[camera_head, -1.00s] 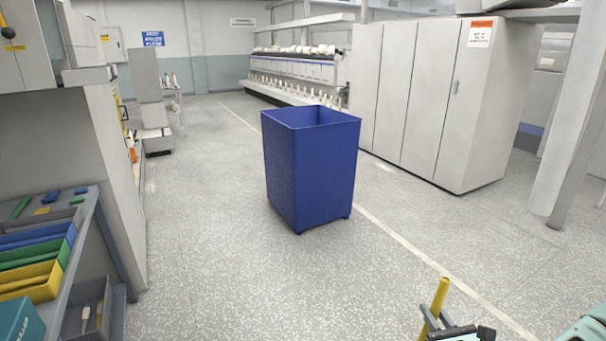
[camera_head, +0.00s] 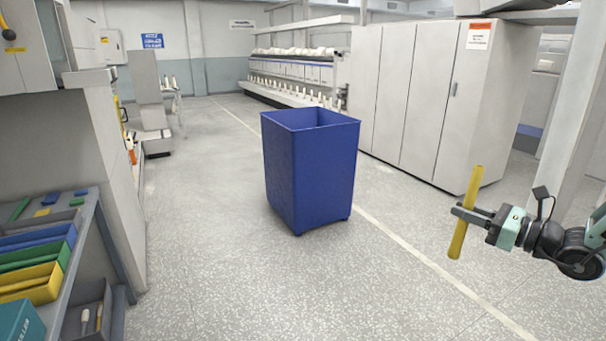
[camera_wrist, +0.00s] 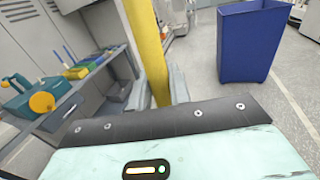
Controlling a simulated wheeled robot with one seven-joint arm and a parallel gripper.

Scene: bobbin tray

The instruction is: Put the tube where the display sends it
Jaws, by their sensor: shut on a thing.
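My gripper (camera_head: 463,210) is shut on a yellow tube (camera_head: 466,208), at the right of the head view. The tube is held nearly upright, slightly tilted, high above the floor. In the wrist view the tube (camera_wrist: 148,45) rises from between the fingers. To the left, on a grey bench (camera_head: 85,235), are a blue bin (camera_head: 40,236), a green bin (camera_head: 38,253) and a yellow bin (camera_head: 36,285). The yellow bin seems to hold a yellow tube. I cannot make out a display that names a destination.
A large blue open-topped cart (camera_head: 310,175) stands on the floor between my gripper and the bench. A grey box (camera_head: 90,318) with a few pale pieces sits lower on the bench. Grey cabinets (camera_head: 415,95) stand at the back right. The floor in front is clear.

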